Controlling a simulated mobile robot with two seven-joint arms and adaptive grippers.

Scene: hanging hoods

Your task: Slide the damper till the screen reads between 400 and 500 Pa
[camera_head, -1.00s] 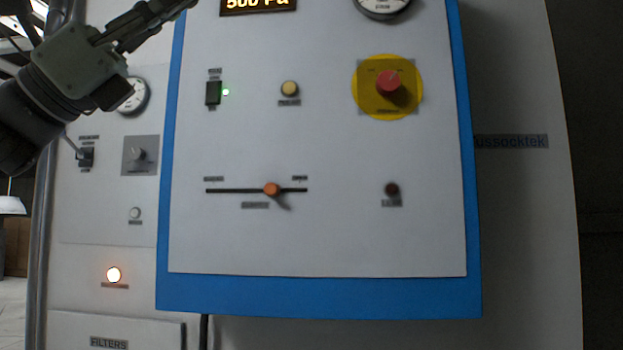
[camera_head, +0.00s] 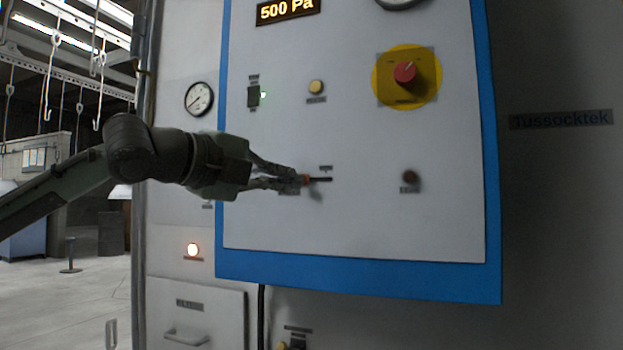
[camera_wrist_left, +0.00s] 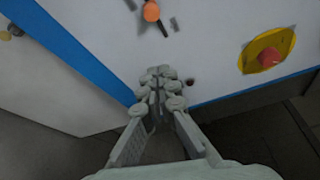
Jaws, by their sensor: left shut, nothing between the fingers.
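The damper's orange knob (camera_head: 306,179) sits on a dark horizontal slot (camera_head: 322,180) in the panel, and the arm hides the slot's left part. The screen (camera_head: 288,10) at the panel's top reads 500 Pa. My left gripper (camera_head: 298,182) reaches in from the left, its fingertips overlapping the knob in the head view. In the left wrist view the orange knob (camera_wrist_left: 151,11) is at the top edge, apart from the fingertips (camera_wrist_left: 160,75), which are together with nothing between them. My right gripper is in neither view.
A red emergency button (camera_head: 405,72) on a yellow disc is at the upper right. A dark round lamp (camera_head: 410,177) sits right of the slot. The blue panel edge (camera_head: 350,283) runs below.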

